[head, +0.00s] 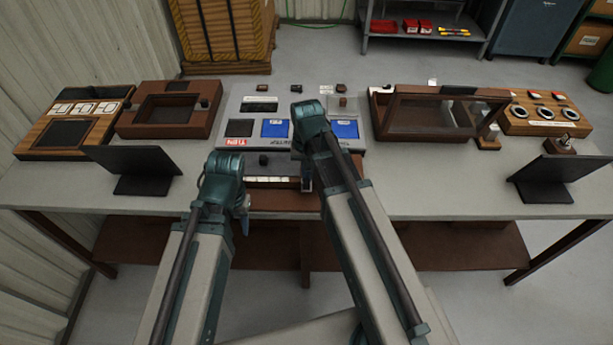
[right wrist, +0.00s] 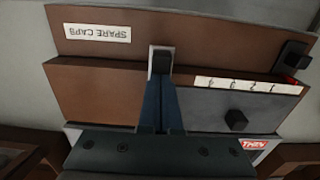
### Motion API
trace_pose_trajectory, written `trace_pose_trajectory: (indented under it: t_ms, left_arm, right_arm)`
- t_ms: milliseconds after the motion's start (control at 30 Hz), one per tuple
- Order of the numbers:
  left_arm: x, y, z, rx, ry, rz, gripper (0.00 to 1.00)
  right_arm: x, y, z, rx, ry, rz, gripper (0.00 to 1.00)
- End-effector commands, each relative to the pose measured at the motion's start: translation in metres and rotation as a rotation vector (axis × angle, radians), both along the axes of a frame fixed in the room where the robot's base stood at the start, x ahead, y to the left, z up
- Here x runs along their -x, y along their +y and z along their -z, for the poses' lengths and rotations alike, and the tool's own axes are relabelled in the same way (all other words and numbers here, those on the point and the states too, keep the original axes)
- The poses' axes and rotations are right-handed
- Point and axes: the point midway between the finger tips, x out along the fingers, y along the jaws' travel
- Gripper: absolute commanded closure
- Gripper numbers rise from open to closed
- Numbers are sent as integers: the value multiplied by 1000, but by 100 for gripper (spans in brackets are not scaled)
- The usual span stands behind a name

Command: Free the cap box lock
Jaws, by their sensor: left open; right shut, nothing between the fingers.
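The cap box is a brown box with an upside-down "SPARE CAPS" label (right wrist: 97,33) in the right wrist view. In the head view its brown front (head: 270,200) shows below the grey console, partly behind my arms. A pale plate with a dark block (right wrist: 161,61), possibly the lock, sits at the box's edge. My right gripper (right wrist: 160,80) is shut and empty, its blue fingertips right at this block; whether they touch I cannot tell. In the head view my right gripper (head: 306,182) is low at the console front. My left gripper (head: 245,212) is open, in front of the bench edge.
A black square piece (right wrist: 292,55) sits at the box's right. Black stands (head: 140,170) and (head: 562,180) flank the bench. A glass-topped case (head: 440,135) stands right.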

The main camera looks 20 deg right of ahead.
Motion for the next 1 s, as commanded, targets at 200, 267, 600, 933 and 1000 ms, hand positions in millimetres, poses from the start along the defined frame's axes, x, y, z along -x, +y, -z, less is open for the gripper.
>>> trace_pose_trajectory:
  t_ms: [200, 267, 600, 933, 1000]
  left_arm:
    - [0, 0, 0, 0, 0, 0, 50]
    - [0, 0, 0, 0, 0, 0, 50]
    - [0, 0, 0, 0, 0, 0, 50]
    - [0, 0, -1, 0, 0, 0, 50]
    - [0, 0, -4, 0, 0, 0, 50]
  right_arm:
    - [1, 0, 0, 0, 1, 0, 100]
    - [1, 0, 0, 0, 1, 0, 100]
    - [-2, 0, 0, 0, 0, 0, 100]
    - [-6, -2, -1, 0, 0, 0, 100]
    - [-6, -2, -4, 0, 0, 0, 100]
